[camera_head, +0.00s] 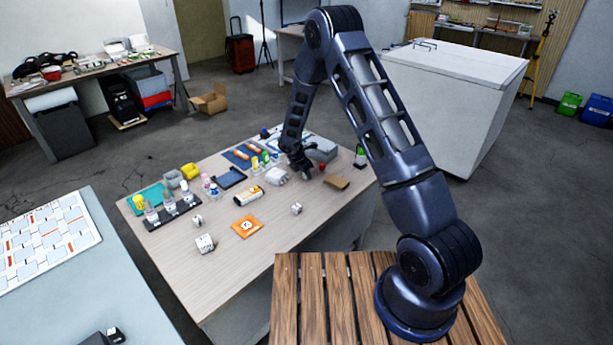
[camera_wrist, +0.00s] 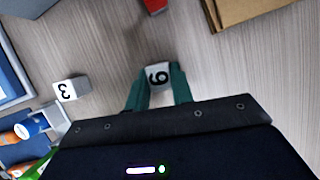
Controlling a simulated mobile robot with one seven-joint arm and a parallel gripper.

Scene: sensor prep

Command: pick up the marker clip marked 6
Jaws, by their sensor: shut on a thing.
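The marker clip marked 6 (camera_wrist: 158,73) is a small pale block with a dark numeral, in the middle of the wrist view. My gripper (camera_wrist: 158,84) has its two green fingers on either side of the clip and is shut on it. Another marker clip, marked 3 (camera_wrist: 66,91), lies to the left, apart from the fingers. In the head view my gripper (camera_head: 303,174) is low over the far part of the wooden table (camera_head: 190,279); the held clip cannot be made out there. Whether the clip touches the table is unclear.
A brown cardboard piece (camera_wrist: 245,12) and a red object (camera_wrist: 155,5) lie beyond the clip. A blue-edged tray (camera_wrist: 12,80) and orange-and-white bottles are at the left. An orange card (camera_head: 247,227) and white cubes (camera_head: 205,244) lie nearer on the table. The table's near part is clear.

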